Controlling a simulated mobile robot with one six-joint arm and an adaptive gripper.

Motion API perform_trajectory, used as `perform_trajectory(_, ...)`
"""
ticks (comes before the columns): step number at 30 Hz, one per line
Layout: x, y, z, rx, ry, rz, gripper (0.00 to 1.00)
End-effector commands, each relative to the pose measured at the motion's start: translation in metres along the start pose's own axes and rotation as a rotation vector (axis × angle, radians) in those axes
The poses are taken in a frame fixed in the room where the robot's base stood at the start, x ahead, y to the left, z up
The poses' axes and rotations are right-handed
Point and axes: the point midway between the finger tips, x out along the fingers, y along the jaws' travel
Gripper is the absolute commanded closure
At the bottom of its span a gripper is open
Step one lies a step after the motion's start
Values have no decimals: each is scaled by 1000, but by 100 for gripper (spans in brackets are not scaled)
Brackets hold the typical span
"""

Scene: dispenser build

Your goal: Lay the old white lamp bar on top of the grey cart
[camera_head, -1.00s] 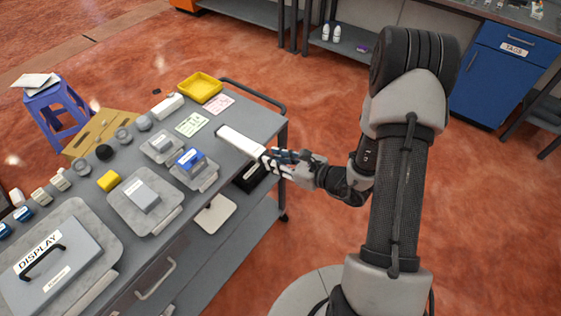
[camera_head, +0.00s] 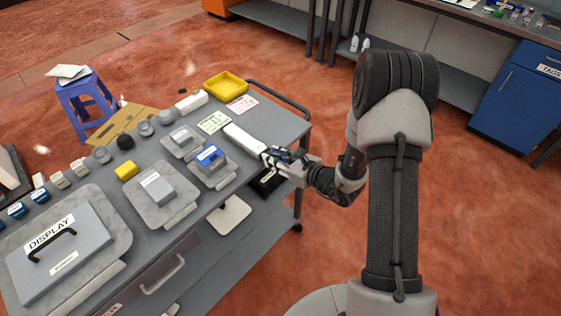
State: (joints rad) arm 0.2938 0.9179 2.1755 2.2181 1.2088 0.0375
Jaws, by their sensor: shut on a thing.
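The white lamp bar (camera_head: 243,139) is at the right end of the grey cart's top (camera_head: 272,116). My gripper (camera_head: 268,157) is shut on the near end of the bar, at the cart's front right edge. The bar points away from the gripper toward the back left, close to a green-white card. It lies over the cart top; I cannot tell whether it touches the surface. The gripper's fingertips are small and partly hidden by the bar.
A yellow tray (camera_head: 226,84), a white block (camera_head: 191,102), a green card (camera_head: 213,122) and a pink card (camera_head: 242,104) lie near the bar. A blue-topped unit (camera_head: 210,155) and a DISPLAY case (camera_head: 58,252) stand further left. A purple stool (camera_head: 85,102) stands behind the cart.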

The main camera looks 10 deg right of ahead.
Motion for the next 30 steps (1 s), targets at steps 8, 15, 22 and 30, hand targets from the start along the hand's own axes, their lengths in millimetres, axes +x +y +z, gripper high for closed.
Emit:
perform_trajectory(8, 5, 0, 0, -1, -2, 0, 100)
perform_trajectory(15, 5, 0, 0, -1, -2, 0, 71)
perform_trajectory(22, 5, 0, -1, -1, -1, 0, 56)
perform_trajectory(30, 5, 0, -1, 0, 0, 0, 52)
